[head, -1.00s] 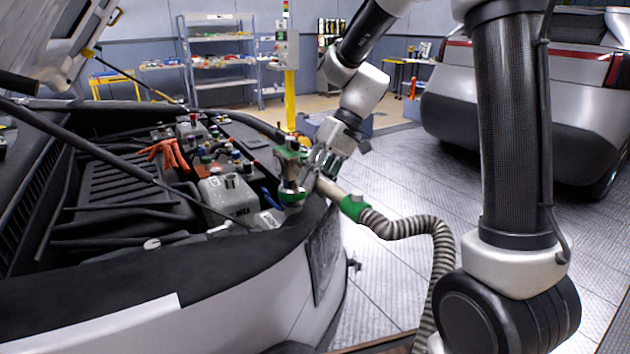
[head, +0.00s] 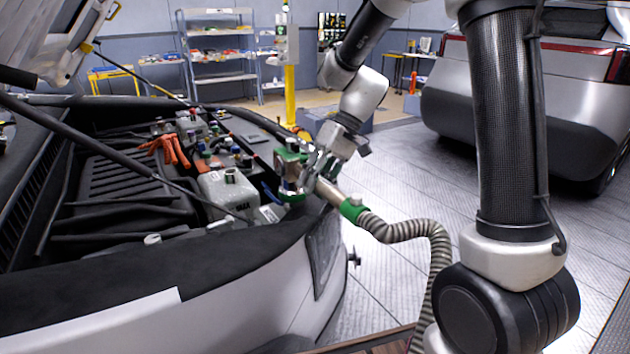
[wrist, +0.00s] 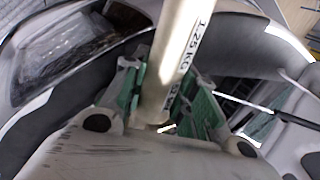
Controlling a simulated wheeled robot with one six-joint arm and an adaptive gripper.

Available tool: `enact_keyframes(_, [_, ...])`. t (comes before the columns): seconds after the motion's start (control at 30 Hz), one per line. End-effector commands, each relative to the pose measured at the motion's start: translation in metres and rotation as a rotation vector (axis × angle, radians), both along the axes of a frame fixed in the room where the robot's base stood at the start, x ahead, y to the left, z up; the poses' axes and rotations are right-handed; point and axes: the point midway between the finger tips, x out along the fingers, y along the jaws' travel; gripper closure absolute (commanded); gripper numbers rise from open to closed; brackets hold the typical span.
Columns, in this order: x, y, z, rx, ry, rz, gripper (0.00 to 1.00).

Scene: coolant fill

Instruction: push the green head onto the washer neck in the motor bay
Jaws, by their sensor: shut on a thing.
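My gripper (head: 314,172) is shut on the pale tube (head: 328,190) of the filling tool, at the front right corner of the motor bay. In the wrist view the tube (wrist: 178,55), with dark lettering, lies between the green-sided fingers (wrist: 165,100). The green head (head: 289,160) is at the tube's bay end, just left of my gripper, over the bay's edge. A blue part (head: 270,194) shows close below and left of the head. The washer neck cannot be made out clearly; I cannot tell whether the head touches it.
A ribbed hose (head: 405,230) hangs from the tube's green collar (head: 354,209) toward the floor. A white tank (head: 228,192) and orange cables (head: 166,150) lie left in the bay. A prop rod (head: 110,150) crosses it.

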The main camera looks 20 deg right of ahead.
Motion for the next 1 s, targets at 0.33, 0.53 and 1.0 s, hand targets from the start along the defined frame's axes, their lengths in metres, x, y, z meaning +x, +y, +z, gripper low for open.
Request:
enact_keyframes(0.33, [0.000, 0.000, -0.007, 0.000, 0.000, -0.001, 1.00])
enact_keyframes(0.53, [0.000, 0.000, -0.011, 0.000, -0.001, -0.001, 1.00])
enact_keyframes(1.0, [0.000, 0.000, -0.015, 0.000, -0.001, -0.001, 0.47])
